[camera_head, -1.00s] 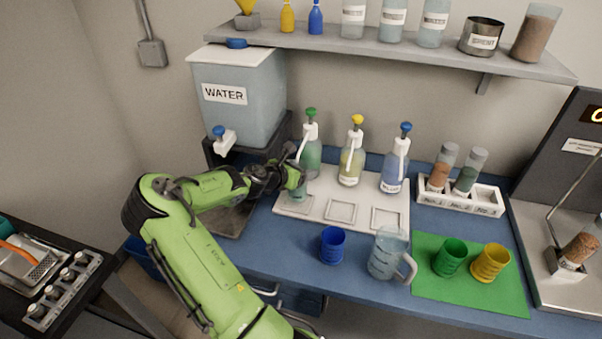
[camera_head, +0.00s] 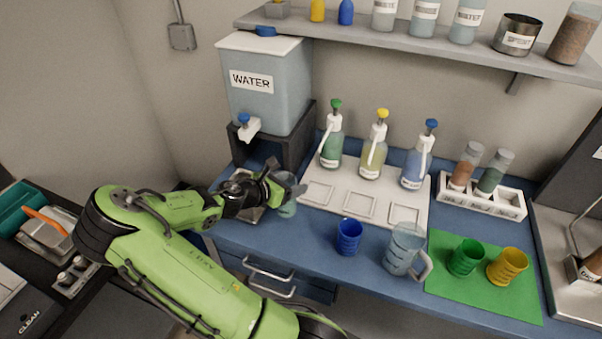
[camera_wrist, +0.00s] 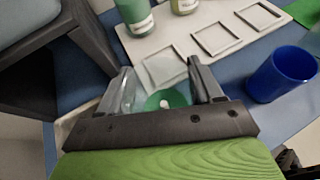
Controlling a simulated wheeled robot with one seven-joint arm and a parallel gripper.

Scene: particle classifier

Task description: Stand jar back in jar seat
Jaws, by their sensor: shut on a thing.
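My gripper (camera_head: 282,187) is shut on a clear jar (camera_head: 287,208), held just left of the white tray. In the wrist view my gripper (camera_wrist: 165,88) has the jar (camera_wrist: 166,101) between its fingers, with green showing inside; the jar is partly hidden by the fingers. The white tray (camera_head: 337,208) has three empty square seats along its front: left (camera_head: 318,194), middle (camera_head: 360,206) and right (camera_head: 403,214). I cannot tell which place is the jar seat.
Green, yellow and blue pump bottles (camera_head: 372,158) stand at the tray's back. The water tank (camera_head: 262,85) is behind my gripper. A blue cup (camera_head: 349,237) and a clear pitcher (camera_head: 402,250) stand in front of the tray. A tube rack (camera_head: 482,198) is to the right.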

